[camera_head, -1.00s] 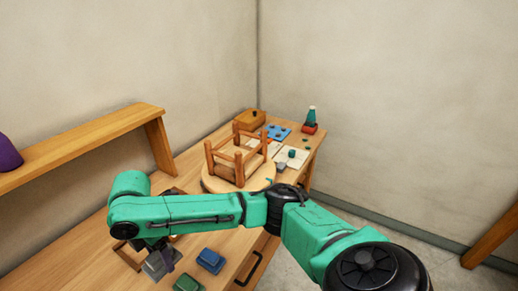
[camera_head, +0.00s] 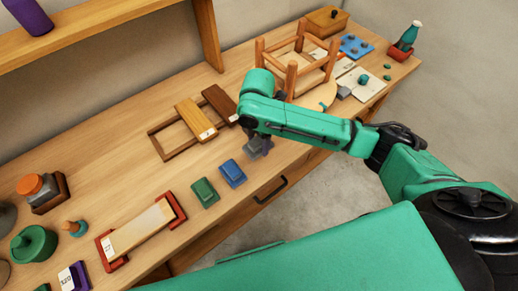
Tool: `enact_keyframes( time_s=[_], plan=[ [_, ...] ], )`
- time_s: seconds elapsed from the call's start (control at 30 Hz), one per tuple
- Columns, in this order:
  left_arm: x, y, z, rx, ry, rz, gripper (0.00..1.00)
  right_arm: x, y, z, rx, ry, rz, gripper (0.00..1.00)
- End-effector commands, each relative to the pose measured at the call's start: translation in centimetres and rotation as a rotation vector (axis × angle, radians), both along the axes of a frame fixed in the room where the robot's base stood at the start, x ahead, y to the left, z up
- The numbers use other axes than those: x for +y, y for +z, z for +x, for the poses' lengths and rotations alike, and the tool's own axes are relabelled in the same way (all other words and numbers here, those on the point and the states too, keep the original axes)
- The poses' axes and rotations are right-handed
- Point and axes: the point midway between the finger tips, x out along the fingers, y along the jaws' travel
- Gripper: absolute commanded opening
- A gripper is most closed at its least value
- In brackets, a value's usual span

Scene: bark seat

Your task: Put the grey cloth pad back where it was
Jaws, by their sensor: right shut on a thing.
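The grey cloth pad (camera_head: 260,150) is a small grey block, partly hidden by my right gripper. My right gripper (camera_head: 256,143) is shut on it, pointing down over the front part of the bench. I cannot tell whether the pad touches the bench top. It lines up with the blue pad (camera_head: 232,173) and the green pad (camera_head: 205,192), just past the blue one and apart from it. My left gripper is out of view.
A wooden frame with a yellow-brown board (camera_head: 196,119) lies behind the row. A red-ended holder (camera_head: 112,252) is at the left. An upside-down stool (camera_head: 292,75) stands farther right. A drawer handle (camera_head: 270,190) is below the front edge.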

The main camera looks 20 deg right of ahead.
Motion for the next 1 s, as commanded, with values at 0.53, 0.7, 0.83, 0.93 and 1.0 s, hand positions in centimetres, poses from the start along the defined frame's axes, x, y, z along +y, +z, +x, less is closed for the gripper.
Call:
enact_keyframes(
  time_s=[0.53,0.7,0.83,0.93,1.0],
  plan=[
    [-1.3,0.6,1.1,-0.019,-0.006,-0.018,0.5,0.1,-5.7,0.0,-0.002,0.001,0.001,0.23],
    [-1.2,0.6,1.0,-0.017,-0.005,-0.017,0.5,0.1,-5.9,0.0,-0.001,0.0,0.002,0.87],
    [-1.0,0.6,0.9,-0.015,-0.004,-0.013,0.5,0.1,-5.9,0.0,-0.001,0.0,0.002,0.98],
    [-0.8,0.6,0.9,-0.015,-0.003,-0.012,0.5,0.1,-5.9,0.0,-0.001,0.0,0.001,0.98],
    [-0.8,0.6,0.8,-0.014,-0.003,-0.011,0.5,0.1,-5.9,0.0,-0.001,0.0,0.001,0.98]
  ],
)
